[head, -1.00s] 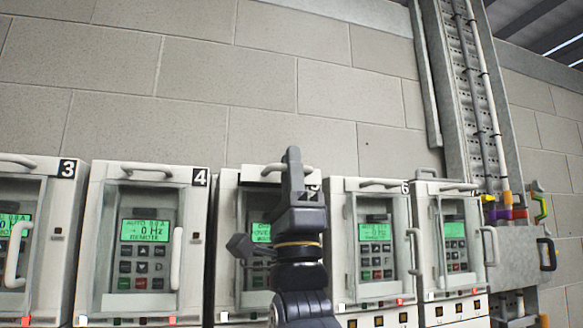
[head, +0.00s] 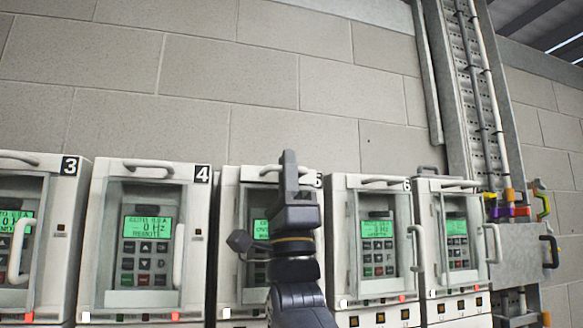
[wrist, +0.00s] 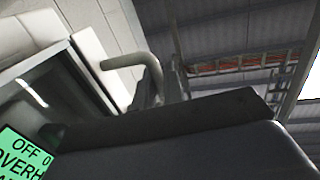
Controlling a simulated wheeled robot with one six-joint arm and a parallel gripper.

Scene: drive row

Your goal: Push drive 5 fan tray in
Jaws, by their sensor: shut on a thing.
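Drive 5 (head: 229,225) stands in the middle of the row in the head view, with its number mostly hidden by my gripper. Its fan tray handle (head: 270,169) is the pale bar at the top front, partly covered by the jaws. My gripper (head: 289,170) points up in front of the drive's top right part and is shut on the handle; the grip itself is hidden. In the wrist view, the dark jaw (wrist: 180,125) crosses the lower half. A pale curved handle (wrist: 140,65) shows behind it, and drive 5's green display (wrist: 25,155) reads "OFF 0" and "OVERH".
Drive 4 (head: 148,225) is to the left with its door handle sticking out, and drive 3 (head: 35,225) is beyond it. Drive 6 (head: 372,235) is close on the right, with another drive (head: 455,240) past it. A cable tray (head: 480,100) runs up the wall.

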